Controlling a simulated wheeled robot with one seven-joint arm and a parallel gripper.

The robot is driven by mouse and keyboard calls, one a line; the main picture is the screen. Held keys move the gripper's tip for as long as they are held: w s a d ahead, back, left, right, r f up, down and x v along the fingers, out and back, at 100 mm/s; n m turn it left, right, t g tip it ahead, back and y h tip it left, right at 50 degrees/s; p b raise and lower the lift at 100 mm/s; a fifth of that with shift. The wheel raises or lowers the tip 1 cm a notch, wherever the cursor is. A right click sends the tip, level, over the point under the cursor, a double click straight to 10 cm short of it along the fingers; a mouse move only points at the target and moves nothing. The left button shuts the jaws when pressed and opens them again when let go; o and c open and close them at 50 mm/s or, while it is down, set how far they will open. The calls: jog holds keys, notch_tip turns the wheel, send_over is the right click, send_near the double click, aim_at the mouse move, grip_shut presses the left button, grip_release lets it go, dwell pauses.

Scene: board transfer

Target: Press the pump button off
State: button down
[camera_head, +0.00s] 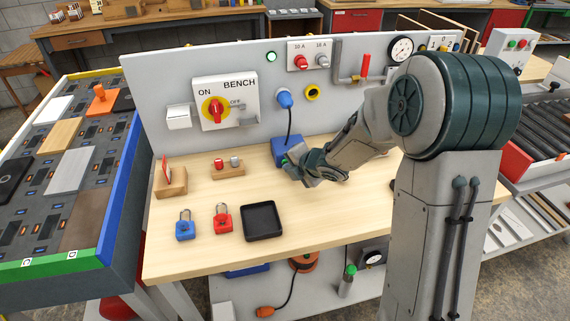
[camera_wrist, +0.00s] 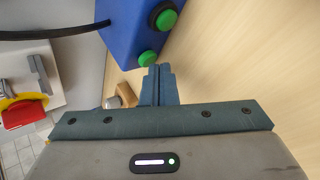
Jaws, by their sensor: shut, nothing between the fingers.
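The blue pump box (camera_head: 283,146) stands on the bench near the back panel, with a cord running up to a blue plug. In the wrist view the blue box (camera_wrist: 125,30) shows two green buttons. One green button (camera_wrist: 166,19) sits in a black ring; the other green button (camera_wrist: 148,58) is on the edge nearer my fingers. My gripper (camera_wrist: 158,70) is shut and empty, its tips close beside that nearer button; I cannot tell whether they touch. In the head view my gripper (camera_head: 289,166) is at the front of the box and hides part of it.
A black tray (camera_head: 262,237), a red padlock (camera_head: 222,219) and a blue padlock (camera_head: 185,225) lie at the front of the bench. A wooden block with red and grey knobs (camera_head: 228,170) is left of the box. The back panel (camera_head: 157,91) stands behind.

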jog(key=shift+s+d, duration=0.1)
jog(key=shift+s, duration=0.1)
jog(key=shift+s+d+b, duration=0.3)
jog(key=shift+s, duration=0.65)
jog(key=shift+s+d+b, duration=0.25)
jog(key=shift+s+b, duration=0.1)
jog(key=shift+s, duration=0.65)
jog(key=shift+s+d+b, duration=0.3)
jog(key=shift+s, duration=0.65)
